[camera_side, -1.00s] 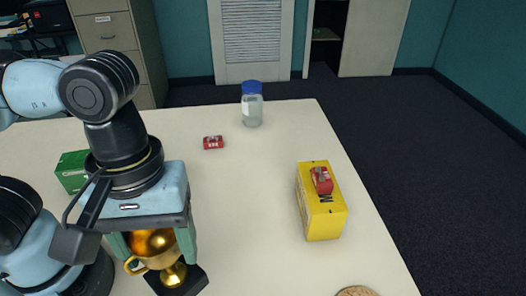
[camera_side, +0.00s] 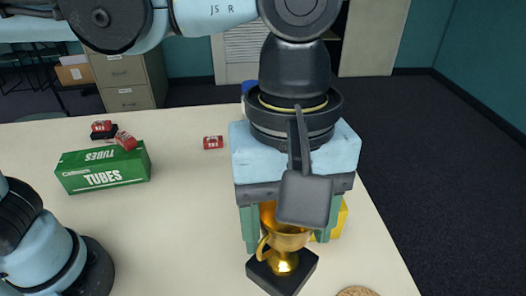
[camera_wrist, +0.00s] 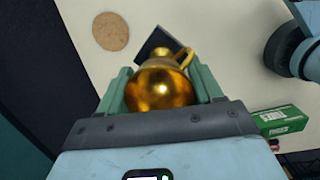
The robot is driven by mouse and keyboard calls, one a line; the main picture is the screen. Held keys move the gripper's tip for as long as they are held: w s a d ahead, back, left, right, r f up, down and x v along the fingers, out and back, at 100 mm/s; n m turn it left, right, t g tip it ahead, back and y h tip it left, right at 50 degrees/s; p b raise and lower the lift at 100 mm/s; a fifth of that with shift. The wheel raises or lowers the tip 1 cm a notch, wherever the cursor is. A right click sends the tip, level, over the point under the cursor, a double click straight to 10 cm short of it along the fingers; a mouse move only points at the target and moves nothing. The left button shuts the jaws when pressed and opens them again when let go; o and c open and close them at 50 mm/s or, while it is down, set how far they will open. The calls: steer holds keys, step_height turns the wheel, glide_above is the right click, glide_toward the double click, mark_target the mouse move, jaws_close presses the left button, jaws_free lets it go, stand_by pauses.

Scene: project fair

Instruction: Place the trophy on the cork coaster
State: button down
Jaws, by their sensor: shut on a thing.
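The trophy is a gold cup (camera_side: 284,240) with handles on a black square base (camera_side: 282,273). My gripper (camera_side: 287,222) is shut on the cup, one green finger on each side. The trophy hangs upright or nearly so; I cannot tell its height above the table. In the wrist view the gold cup (camera_wrist: 160,88) fills the space between the fingers (camera_wrist: 160,90). The cork coaster (camera_side: 357,292) is a round tan disc, cut off by the bottom edge in the side view, right of the trophy. The whole coaster (camera_wrist: 110,31) shows in the wrist view, bare and apart from the trophy.
A yellow box (camera_side: 339,220) stands behind my gripper, mostly hidden. Another small red item (camera_side: 213,142) lies mid-table. A blue-capped jar (camera_side: 249,86) is mostly hidden. The table's right edge is near the coaster.

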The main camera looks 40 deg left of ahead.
steer(key=w+d+f, duration=0.5)
steer(key=w+d, duration=0.2)
steer(key=d, duration=0.5)
step_height(320, 180, down, 8)
steer(key=shift+f, duration=0.15)
steer(key=shift+c, duration=0.8)
jaws_free()
